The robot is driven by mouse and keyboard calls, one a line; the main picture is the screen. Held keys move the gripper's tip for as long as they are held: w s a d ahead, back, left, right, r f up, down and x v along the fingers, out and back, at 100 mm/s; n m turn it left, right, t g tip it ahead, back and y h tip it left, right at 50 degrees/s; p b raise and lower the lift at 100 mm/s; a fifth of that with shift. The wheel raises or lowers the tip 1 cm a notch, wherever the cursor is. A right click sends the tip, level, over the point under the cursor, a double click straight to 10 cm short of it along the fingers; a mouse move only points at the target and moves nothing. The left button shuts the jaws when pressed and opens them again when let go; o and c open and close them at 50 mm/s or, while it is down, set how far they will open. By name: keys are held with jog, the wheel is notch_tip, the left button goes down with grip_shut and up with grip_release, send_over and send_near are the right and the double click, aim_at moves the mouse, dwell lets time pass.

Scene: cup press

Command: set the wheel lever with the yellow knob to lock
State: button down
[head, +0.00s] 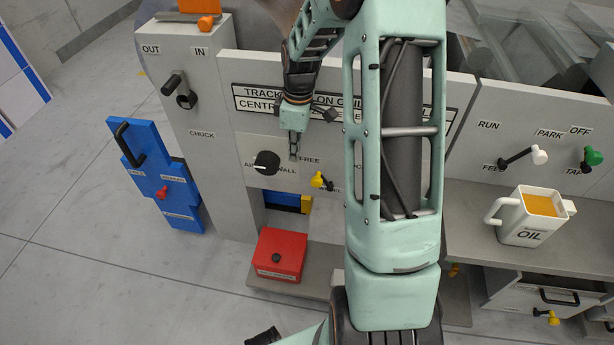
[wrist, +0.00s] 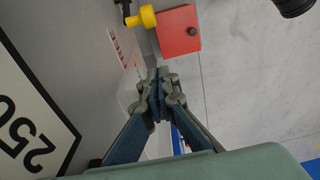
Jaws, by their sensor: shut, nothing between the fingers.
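The wheel lever's yellow knob (head: 318,180) is on the grey front panel, just below the FREE label (head: 309,160). A partly hidden label below it seems to begin WHEEL. The lever points to the left of the picture. No LOCK label is readable; my arm covers the panel to the right. The knob also shows at the top of the wrist view (wrist: 147,16). My gripper (head: 294,157) is shut and empty, pointing down close in front of the panel, above and left of the knob and apart from it. Its closed fingertips also show in the wrist view (wrist: 160,72).
A black dial (head: 266,163) sits left of my gripper. A red box (head: 276,254) stands below the panel. To the right are a white-knobbed lever (head: 525,156), a green-knobbed lever (head: 590,158) and an oil jug (head: 535,217). Another yellow knob (head: 547,317) is at lower right.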

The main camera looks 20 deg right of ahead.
aim_at(317, 182)
jog(key=shift+f, duration=0.1)
notch_tip(317, 182, down, 10)
jog(key=b, duration=0.3)
jog(key=shift+s+d+r+b, duration=0.25)
jog(key=shift+s+d+r, duration=0.15)
jog(key=shift+d, duration=0.3)
jog(key=shift+s+d+r+b, duration=0.25)
jog(key=shift+s+d, duration=0.25)
jog(key=shift+d, duration=0.15)
